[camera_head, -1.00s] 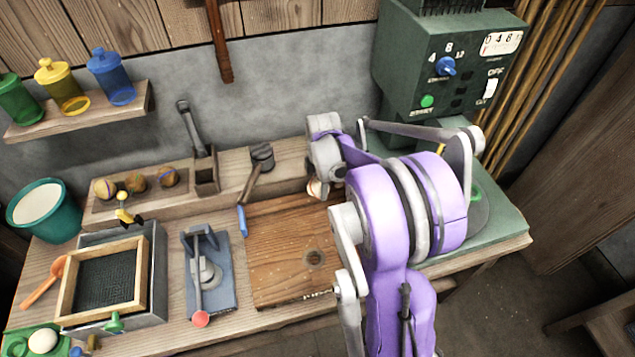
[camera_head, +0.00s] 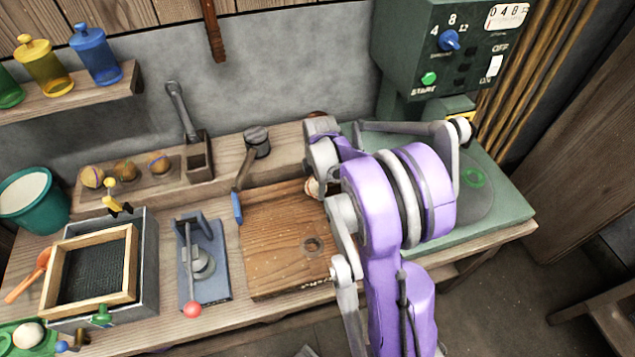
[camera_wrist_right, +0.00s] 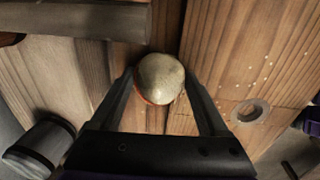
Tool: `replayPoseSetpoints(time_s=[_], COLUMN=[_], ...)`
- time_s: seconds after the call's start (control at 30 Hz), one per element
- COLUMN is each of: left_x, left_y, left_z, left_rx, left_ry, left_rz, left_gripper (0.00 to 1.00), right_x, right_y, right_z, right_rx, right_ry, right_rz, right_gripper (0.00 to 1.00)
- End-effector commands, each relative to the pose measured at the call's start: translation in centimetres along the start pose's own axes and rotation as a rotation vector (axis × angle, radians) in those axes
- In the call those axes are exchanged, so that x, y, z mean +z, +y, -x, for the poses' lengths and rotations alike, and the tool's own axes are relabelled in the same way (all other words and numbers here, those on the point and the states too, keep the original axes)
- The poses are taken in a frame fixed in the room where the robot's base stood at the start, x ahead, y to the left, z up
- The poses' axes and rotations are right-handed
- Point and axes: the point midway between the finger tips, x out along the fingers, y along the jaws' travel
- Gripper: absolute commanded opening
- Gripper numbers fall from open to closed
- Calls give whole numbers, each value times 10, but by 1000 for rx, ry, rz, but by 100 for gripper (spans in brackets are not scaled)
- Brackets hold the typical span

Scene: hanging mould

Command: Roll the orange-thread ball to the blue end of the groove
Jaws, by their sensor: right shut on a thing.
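My right gripper (camera_wrist_right: 160,78) is shut on a pale tan ball (camera_wrist_right: 159,79), which sits between its two fingertips. An orange line shows along the ball's lower left edge. In the head view part of this ball (camera_head: 313,188) shows beside my right wrist, at the back of a wooden board (camera_head: 275,265). My arm hides the fingers and the right part of the board there. I cannot clearly make out the groove. My left gripper is not in view.
A blue plate with a red-knobbed lever (camera_head: 205,262) lies left; a green machine (camera_head: 445,60) stands right.

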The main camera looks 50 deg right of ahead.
Motion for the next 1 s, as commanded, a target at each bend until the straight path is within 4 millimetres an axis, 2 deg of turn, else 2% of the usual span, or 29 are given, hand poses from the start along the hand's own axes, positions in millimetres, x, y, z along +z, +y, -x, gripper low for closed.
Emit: replayPoseSetpoints(time_s=[0.4,0.43,0.53,0.83,1.0], left_x=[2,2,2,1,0], left_y=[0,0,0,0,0], left_z=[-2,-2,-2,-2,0], left_rx=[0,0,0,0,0], left_ry=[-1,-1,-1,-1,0], left_rz=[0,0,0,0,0], left_gripper=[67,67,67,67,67], right_x=[0,0,0,0,0], right_y=[-1,-1,-1,-1,-1], right_z=[-2,-2,-2,0,22], right_rx=[0,0,0,0,0], right_ry=[0,0,0,0,0], right_rz=[0,0,0,0,0], right_gripper=[6,80,98,100,100])
